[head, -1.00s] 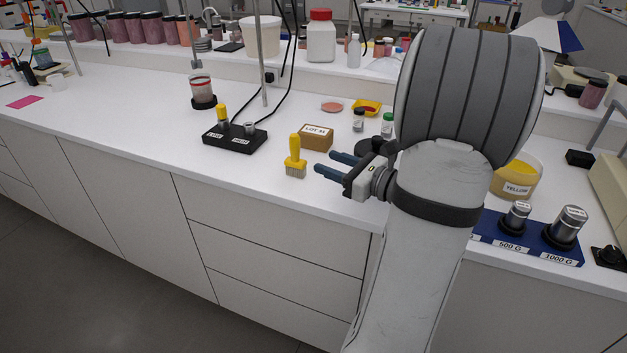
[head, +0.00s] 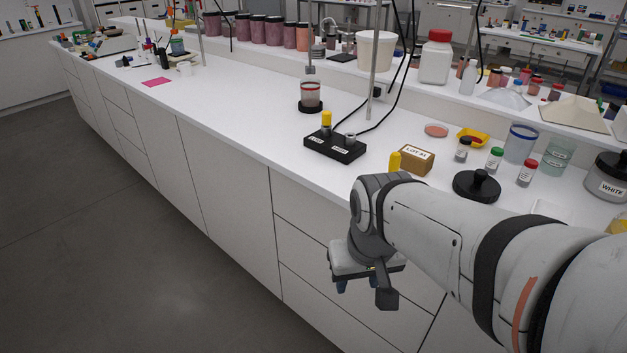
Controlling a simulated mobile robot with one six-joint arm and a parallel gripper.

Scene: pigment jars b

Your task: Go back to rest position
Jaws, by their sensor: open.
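My gripper (head: 343,286) hangs in front of the bench's drawer fronts, below the counter edge, with its fingers pointing down. It is open, and no object shows in it. My forearm reaches in from the right and hides part of the counter's front edge.
The white counter (head: 225,115) carries a black holder (head: 335,150), a box marked LOT (head: 411,160), a black lidded dish (head: 476,186) and small capped vials (head: 494,158). A jar (head: 310,96) stands farther back. Open floor (head: 110,230) lies at left.

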